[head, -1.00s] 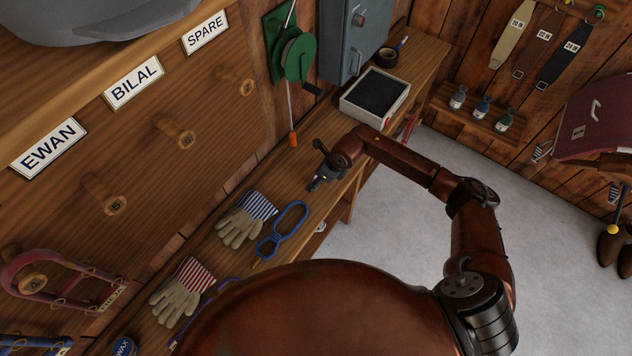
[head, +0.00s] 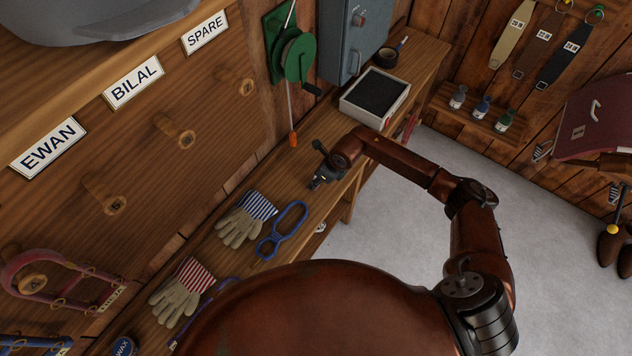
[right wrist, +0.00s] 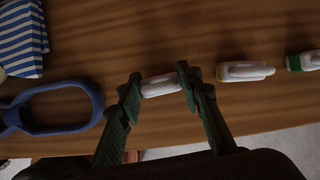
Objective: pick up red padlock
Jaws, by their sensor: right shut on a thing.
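My right gripper (head: 316,184) is low over the wooden bench in the head view. Two similar white pieces lie to the right, one with a yellow end (right wrist: 245,71) and one with a green end (right wrist: 303,61). My left gripper is not in view.
A blue loop-handled tool (head: 283,230) and striped-cuff gloves (head: 245,221) lie left of the gripper on the bench (head: 300,200). A dark-lined tray (head: 375,95) stands further back. A green winch (head: 300,58) with a hanging cord is on the wall.

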